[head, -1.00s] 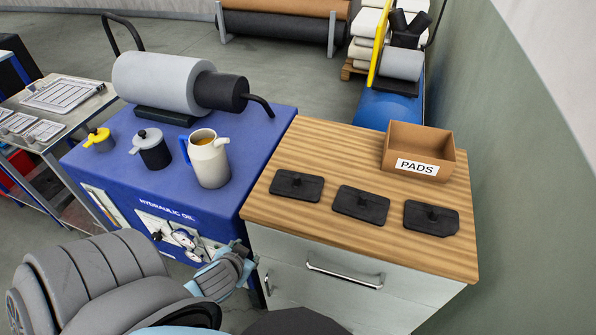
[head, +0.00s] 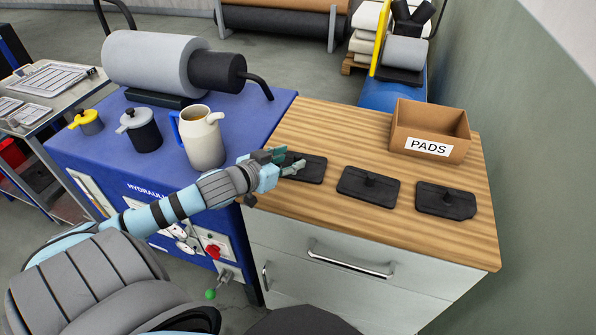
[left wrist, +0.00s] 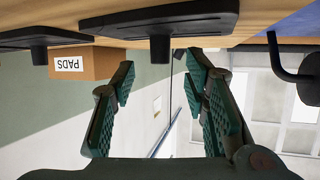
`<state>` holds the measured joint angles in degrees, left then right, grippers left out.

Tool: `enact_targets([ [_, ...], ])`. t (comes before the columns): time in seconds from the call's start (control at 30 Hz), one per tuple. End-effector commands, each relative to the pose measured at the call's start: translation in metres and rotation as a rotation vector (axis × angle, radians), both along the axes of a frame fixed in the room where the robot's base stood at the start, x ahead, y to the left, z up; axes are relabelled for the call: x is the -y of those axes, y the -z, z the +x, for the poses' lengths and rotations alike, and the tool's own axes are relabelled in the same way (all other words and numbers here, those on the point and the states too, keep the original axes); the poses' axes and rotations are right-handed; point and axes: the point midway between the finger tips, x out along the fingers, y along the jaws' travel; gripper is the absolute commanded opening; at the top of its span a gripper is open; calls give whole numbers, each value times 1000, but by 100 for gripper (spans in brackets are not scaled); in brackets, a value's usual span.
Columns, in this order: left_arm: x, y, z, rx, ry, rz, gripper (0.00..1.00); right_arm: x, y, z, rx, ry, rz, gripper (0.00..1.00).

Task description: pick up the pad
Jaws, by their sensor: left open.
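Three flat black pads, each with a small knob on top, lie in a row on the wooden counter: the left pad (head: 312,172), the middle pad (head: 368,187) and the right pad (head: 445,201). My left gripper (head: 293,161) is open at the left pad's near left side and partly hides it. In the left wrist view, which is upside down, the left pad (left wrist: 200,18) and its knob lie ahead, between the spread fingers (left wrist: 158,80). I cannot tell whether the fingers touch it. My right gripper is not in view.
A cardboard box labelled PADS (head: 430,130) stands at the back right of the wooden counter (head: 330,130). A cream jug (head: 204,142) and a grey-lidded pot (head: 140,130) stand on the blue cabinet, close to my left forearm. The counter's front strip is clear.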

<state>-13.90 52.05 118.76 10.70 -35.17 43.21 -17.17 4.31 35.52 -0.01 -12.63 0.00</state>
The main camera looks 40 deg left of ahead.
Motion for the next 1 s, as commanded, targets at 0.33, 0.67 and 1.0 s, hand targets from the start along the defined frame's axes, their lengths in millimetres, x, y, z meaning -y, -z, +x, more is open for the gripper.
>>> enact_targets([
  [0.33,-1,12,30,-2,-2,-2,41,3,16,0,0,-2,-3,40],
  [0.67,-2,12,29,-2,-1,-1,0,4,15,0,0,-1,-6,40],
  [1.0,-2,10,29,-2,-1,-1,0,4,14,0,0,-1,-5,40],
])
